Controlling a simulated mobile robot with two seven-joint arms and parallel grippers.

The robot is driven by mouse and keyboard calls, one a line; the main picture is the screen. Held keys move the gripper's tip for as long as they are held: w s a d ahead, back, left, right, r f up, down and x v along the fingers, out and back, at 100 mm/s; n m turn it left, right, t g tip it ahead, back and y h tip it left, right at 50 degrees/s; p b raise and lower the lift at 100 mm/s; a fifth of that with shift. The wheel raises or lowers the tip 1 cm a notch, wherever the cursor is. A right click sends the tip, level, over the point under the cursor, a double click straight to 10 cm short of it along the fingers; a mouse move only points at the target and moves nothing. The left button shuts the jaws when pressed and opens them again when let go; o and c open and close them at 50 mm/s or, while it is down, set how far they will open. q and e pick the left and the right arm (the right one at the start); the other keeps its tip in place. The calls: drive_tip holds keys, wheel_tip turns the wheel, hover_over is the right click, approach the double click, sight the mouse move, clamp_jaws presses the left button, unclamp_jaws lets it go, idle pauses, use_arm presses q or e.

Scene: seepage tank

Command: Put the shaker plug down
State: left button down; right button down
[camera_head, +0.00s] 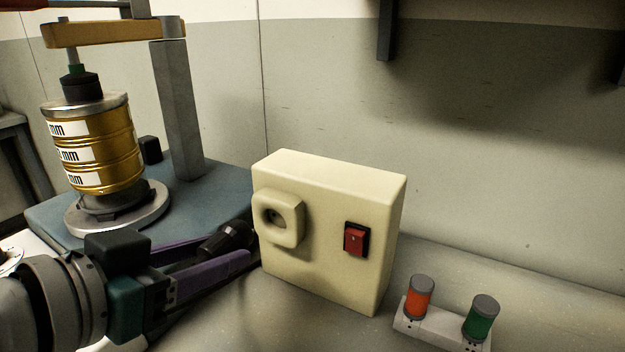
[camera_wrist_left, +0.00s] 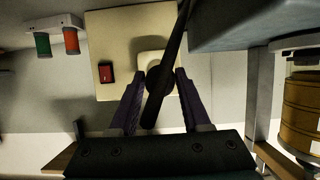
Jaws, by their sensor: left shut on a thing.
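The black shaker plug (camera_head: 228,238) is between the purple fingers of my left gripper (camera_head: 242,248), which is shut on it. The plug is close to the left side of the cream box (camera_head: 335,268), near its raised round socket (camera_head: 278,218). In the left wrist view, the plug (camera_wrist_left: 158,82) lies between the fingertips, with a dark cable or rod running upward, and overlaps the pale socket. Whether it touches the socket or the surface, I cannot tell. My right gripper is not in view.
The box has a red switch (camera_head: 356,239). A white power strip (camera_head: 440,328) with an orange plug (camera_head: 419,297) and a green plug (camera_head: 481,317) lies at lower right. The shaker's blue base (camera_head: 215,190) and brass sieve stack (camera_head: 95,150) stand at left. Grey bench behind the strip is clear.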

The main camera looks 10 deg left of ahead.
use_arm(q)
drive_tip(key=a+r+m+h+p, duration=0.25)
drive_tip(key=r+p, duration=0.25)
drive_tip(key=r, duration=1)
drive_tip(key=s+r+m+g+h+p, duration=0.25)
drive_tip(key=s+r, duration=0.25)
drive_tip(key=r, duration=0.3)
drive_tip(key=s+r+m+g+h+p, duration=0.1)
drive_tip(key=s+r+m+g+p, duration=0.25)
drive_tip(key=r, duration=0.55)
wheel_tip(320, 180, up, 32)
drive_tip(key=s+n+t+p, duration=0.1)
drive_tip(key=p, duration=3.5)
drive_tip(key=shift+d+f+n, duration=0.15)
drive_tip(key=shift+d+n, duration=0.2)
drive_tip(key=shift+d, duration=0.1)
drive_tip(key=shift+f+h, duration=0.1)
drive_tip(key=shift+h, duration=0.2)
